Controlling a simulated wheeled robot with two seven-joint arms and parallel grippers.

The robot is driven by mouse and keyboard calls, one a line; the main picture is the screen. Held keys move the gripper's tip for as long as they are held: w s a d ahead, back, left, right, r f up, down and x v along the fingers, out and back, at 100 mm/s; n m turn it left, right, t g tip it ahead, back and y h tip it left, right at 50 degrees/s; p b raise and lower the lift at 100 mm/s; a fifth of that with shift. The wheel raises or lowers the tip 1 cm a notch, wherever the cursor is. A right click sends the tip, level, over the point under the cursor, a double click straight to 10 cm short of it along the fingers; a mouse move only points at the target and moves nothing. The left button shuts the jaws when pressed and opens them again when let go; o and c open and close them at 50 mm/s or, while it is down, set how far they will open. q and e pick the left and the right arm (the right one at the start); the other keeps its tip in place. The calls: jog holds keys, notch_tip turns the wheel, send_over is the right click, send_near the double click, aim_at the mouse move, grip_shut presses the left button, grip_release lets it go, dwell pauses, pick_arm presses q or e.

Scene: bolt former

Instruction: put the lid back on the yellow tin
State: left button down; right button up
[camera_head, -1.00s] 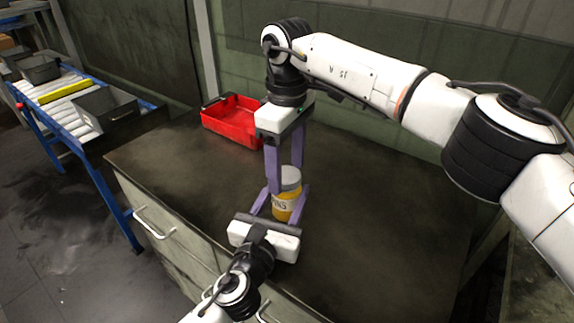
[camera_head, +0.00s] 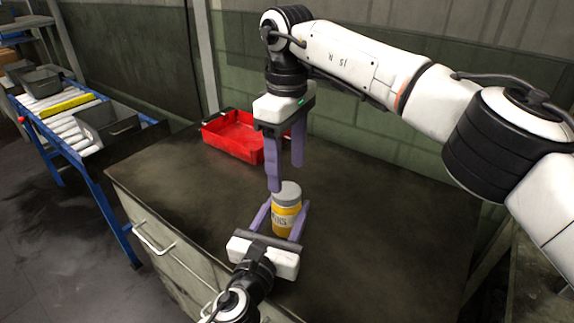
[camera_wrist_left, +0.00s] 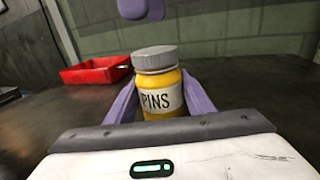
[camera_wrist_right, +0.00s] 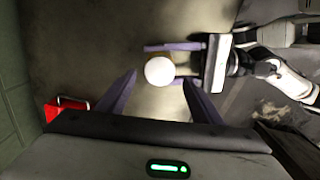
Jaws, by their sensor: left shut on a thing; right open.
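The yellow tin (camera_head: 284,221) stands upright on the dark worktop, its PINS label showing in the left wrist view (camera_wrist_left: 160,103). The grey lid (camera_head: 287,193) sits level on its top; it also shows in the left wrist view (camera_wrist_left: 155,58) and as a pale disc in the right wrist view (camera_wrist_right: 159,71). My left gripper (camera_head: 285,207) is low on the worktop, shut on the tin's body with one finger on each side. My right gripper (camera_head: 286,177) points down above the lid, open and empty, its fingers clear of the lid.
A red tray (camera_head: 232,137) lies behind the tin to the left on the worktop (camera_head: 390,220). The worktop right of the tin is clear. A roller conveyor (camera_head: 60,120) with grey bins (camera_head: 108,122) and a yellow bar (camera_head: 66,103) stands at the far left.

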jog(key=n, duration=0.4)
jog(key=shift+r+n, duration=0.15)
jog(key=shift+n, duration=0.15)
jog(key=n, duration=0.6)
jog(key=shift+r, duration=0.3)
jog(key=n, duration=0.4)
jog(key=shift+r+n, duration=0.15)
jog(key=shift+n, duration=0.25)
jog(key=n, duration=0.6)
jog(key=shift+r+n, duration=0.25)
jog(key=shift+n, duration=0.05)
jog(key=n, duration=0.4)
jog(key=shift+r, duration=0.15)
jog(key=n, duration=0.6)
jog(key=shift+r+n, duration=0.25)
jog(key=shift+n, duration=0.05)
jog(key=n, duration=0.6)
jog(key=shift+r, duration=0.25)
jog(key=n, duration=0.5)
jog(key=shift+r, duration=0.15)
